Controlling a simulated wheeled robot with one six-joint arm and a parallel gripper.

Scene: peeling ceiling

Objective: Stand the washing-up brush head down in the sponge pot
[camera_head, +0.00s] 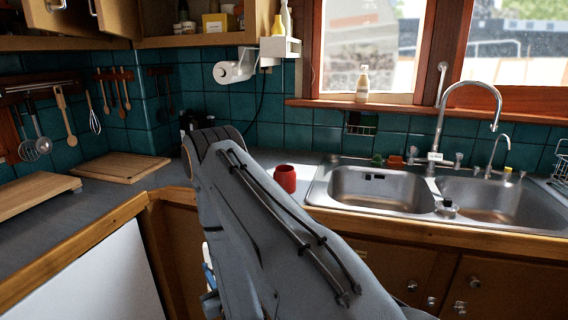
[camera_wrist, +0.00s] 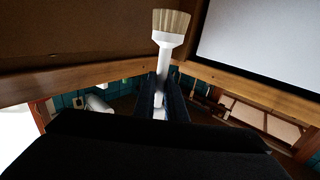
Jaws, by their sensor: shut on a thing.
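The washing-up brush (camera_wrist: 171,40) shows in the wrist view, with a white handle and pale bristles at the upper middle. My gripper (camera_wrist: 162,92) is shut on its handle, with dark fingers on both sides. The bristle end points to the top of that picture, which looks upside down. In the head view my arm covers the gripper and the brush. A small red pot (camera_head: 285,179), which seems to be the sponge pot, stands upright on the counter left of the sink, beside my arm. The brush is apart from the pot as far as I can tell.
A double steel sink (camera_head: 381,190) with a tall tap (camera_head: 440,120) lies to the right of the pot. Chopping boards (camera_head: 122,167) lie on the left counter. A paper roll (camera_head: 232,72) hangs on the tiled wall. The wooden counter edge (camera_head: 92,235) runs in front.

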